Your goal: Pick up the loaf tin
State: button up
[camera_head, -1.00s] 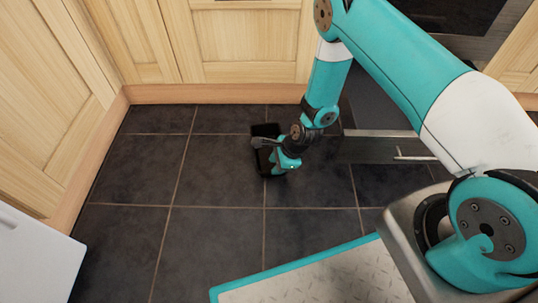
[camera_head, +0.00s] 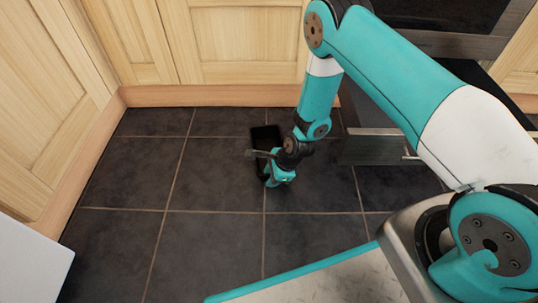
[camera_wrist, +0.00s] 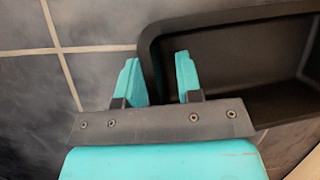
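The loaf tin (camera_head: 265,133) is a black rectangular tin on the dark tiled floor, near the wooden cabinets. My gripper and wrist hide part of it in the head view. In the wrist view the tin (camera_wrist: 225,32) fills the upper right, with its hollow inside showing. My gripper (camera_wrist: 157,70) is open, with two teal fingers apart. The left finger shows over floor, the right finger over the tin's inside, and the tin's near-left wall shows between them. A gap shows between the fingers and this wall. In the head view my gripper (camera_head: 272,180) is at the tin's near end.
Wooden cabinets (camera_head: 245,45) line the back and left. An open drawer or oven door (camera_head: 372,148) stands out right of the tin, close to my arm. A white panel (camera_head: 30,262) is at lower left. The floor (camera_head: 125,175) left of the tin is clear.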

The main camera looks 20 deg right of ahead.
jog(key=shift+f, duration=0.15)
grip_shut()
dwell(0.4)
